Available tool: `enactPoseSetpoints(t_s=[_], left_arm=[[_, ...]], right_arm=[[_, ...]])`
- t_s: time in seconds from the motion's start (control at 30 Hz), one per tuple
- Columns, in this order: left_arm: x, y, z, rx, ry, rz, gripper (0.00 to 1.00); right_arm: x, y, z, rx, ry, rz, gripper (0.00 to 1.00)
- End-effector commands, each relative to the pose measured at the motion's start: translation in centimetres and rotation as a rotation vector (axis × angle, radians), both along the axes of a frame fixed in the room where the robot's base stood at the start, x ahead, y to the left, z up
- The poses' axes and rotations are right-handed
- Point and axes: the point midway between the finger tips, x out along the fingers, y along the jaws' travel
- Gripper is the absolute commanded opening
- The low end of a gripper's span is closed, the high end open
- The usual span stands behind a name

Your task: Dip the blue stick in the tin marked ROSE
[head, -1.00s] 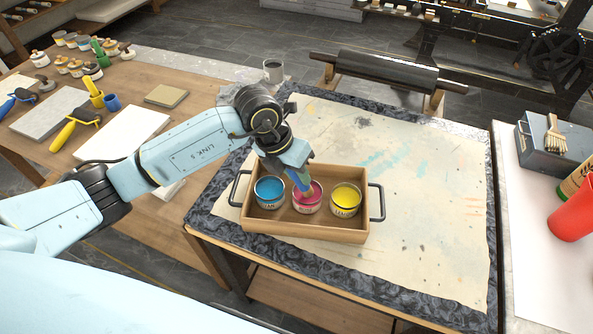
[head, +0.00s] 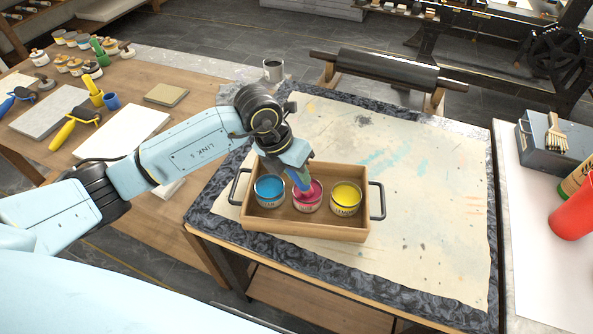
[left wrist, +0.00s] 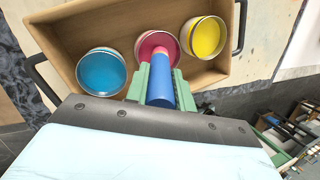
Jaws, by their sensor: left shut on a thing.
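My left gripper (head: 300,177) is shut on the blue stick (left wrist: 161,90), which lies between its green fingers in the left wrist view. The stick points down at the middle tin, and its reddish-pink tip overlaps that tin's opening. The ROSE tin (head: 307,203) holds pink paint and stands in the middle of a wooden tray (head: 290,229); it also shows in the left wrist view (left wrist: 147,47). How deep the tip sits is hard to tell. My right gripper is not in view.
A tin of blue paint (head: 269,190) stands left of the ROSE tin, and a tin of yellow paint (head: 346,197) marked LEMON stands right of it. The tray has dark handles. A black roller (head: 385,72) lies behind the table. The paint-marked sheet (head: 430,200) at right is clear.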

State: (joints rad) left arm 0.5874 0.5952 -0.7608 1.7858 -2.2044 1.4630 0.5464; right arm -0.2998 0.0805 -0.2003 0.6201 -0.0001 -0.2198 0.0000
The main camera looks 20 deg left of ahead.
Motion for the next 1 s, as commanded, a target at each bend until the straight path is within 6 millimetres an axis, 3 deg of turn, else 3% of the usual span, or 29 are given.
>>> enactPoseSetpoints(t_s=[0.47,1.0], left_arm=[[-0.1,0.0,0.0,0.002,0.005,0.000,0.01],[0.0,0.0,4.4,0.000,0.002,-0.001,0.01]], right_arm=[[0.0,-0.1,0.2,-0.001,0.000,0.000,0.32],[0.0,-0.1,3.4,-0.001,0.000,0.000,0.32]])
